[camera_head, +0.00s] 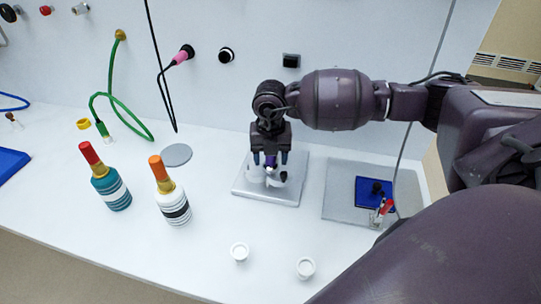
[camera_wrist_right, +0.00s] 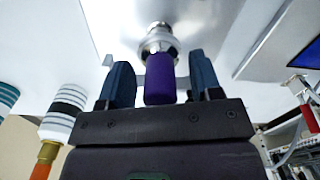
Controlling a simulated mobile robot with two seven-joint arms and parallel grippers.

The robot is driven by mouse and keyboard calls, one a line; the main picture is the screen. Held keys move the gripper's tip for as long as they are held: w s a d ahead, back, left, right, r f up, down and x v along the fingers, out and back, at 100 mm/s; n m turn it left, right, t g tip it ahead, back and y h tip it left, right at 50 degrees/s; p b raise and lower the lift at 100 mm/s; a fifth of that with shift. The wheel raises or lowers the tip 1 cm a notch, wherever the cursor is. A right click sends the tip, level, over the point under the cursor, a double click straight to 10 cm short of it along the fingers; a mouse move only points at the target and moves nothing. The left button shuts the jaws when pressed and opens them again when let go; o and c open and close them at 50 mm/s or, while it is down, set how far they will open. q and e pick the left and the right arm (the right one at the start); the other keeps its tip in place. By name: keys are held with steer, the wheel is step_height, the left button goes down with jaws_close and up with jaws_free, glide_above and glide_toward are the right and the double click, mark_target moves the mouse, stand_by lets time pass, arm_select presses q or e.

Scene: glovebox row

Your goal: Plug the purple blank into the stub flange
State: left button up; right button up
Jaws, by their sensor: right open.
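The purple blank (camera_wrist_right: 160,80) stands between the two open fingers of my right gripper (camera_wrist_right: 163,85) in the right wrist view, with a gap on each side. Its far end meets a silvery metal fitting (camera_wrist_right: 160,35), which appears to be the stub flange; I cannot tell how deep it sits. In the head view my right gripper (camera_head: 270,158) points down over the grey plate (camera_head: 262,193), and a little of the purple blank (camera_head: 270,160) shows between its fingers. The gripper hides most of the fitting there. My left gripper is not in view.
Two striped bottles (camera_head: 112,188) (camera_head: 173,205) stand at the left. Two small white cups (camera_head: 239,252) (camera_head: 306,267) stand in front. A grey tray (camera_head: 338,200) with a blue pad (camera_head: 366,186) lies at the right. A green hose (camera_head: 108,95) hangs from the back wall.

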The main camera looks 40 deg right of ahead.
step_height(320, 180, up, 11)
steer(key=shift+f+p, duration=0.1)
steer(key=shift+p, duration=0.2)
steer(key=shift+s+a+f, duration=0.1)
stand_by(0.6)
